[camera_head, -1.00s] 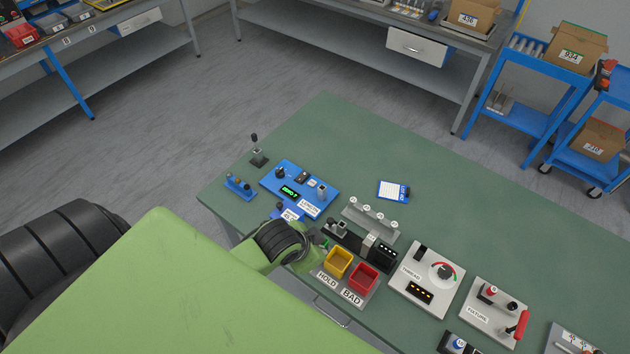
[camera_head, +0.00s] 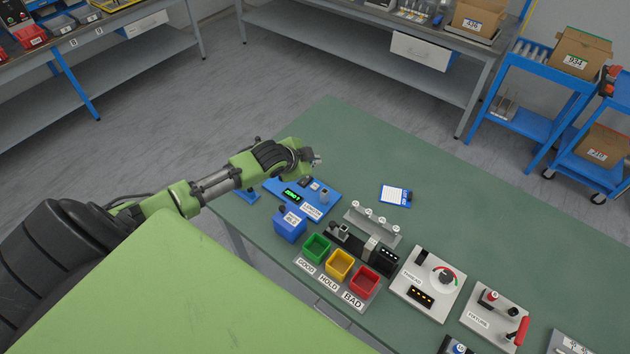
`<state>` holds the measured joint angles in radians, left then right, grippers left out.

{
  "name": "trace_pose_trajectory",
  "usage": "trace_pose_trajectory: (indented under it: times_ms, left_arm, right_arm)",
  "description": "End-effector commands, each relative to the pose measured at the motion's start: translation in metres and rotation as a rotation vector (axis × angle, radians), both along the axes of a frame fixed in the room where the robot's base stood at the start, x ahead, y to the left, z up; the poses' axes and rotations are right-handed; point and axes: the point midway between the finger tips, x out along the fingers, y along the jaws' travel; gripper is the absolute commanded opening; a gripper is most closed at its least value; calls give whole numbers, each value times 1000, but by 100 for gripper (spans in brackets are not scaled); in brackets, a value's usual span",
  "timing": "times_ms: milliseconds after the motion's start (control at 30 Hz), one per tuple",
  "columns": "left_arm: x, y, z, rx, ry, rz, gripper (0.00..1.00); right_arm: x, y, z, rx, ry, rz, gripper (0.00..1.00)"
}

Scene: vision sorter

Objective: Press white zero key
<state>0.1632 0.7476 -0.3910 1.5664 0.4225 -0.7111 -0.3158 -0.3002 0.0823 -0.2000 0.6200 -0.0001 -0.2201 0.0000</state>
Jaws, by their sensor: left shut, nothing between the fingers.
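The blue instrument panel (camera_head: 332,209) lies near the left end of the green table, with a lit green display (camera_head: 291,195). A small white key (camera_head: 315,187) sits on it, beside a dark key (camera_head: 304,181) and a grey cylinder (camera_head: 325,195); any lettering on the keys is too small to read. My left gripper (camera_head: 316,161) is shut and empty, above and just beyond the panel's far edge in the picture, apart from the white key. Its wrist and forearm hide the panel's far left part. My right gripper is not in view.
Close to the panel stand a blue box (camera_head: 290,229) and green (camera_head: 316,248), yellow (camera_head: 338,264) and red (camera_head: 364,281) bins. A clip card (camera_head: 395,195) and a rack of pegs (camera_head: 372,227) lie to the right. The table's far middle (camera_head: 350,140) is clear.

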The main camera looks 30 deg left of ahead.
Motion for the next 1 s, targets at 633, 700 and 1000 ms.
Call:
trace_pose_trajectory:
  times_ms: [633, 700, 1000]
  left_arm:
    - [-1, -1, -37, -1, 3, 1, 0]
    - [-1, -1, -48, -1, 3, 1, 0]
    - [-1, 0, -83, 0, 3, 2, 0]
  right_arm:
    - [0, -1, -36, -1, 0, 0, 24]
    - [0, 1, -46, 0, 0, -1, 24]
    - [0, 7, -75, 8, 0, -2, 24]
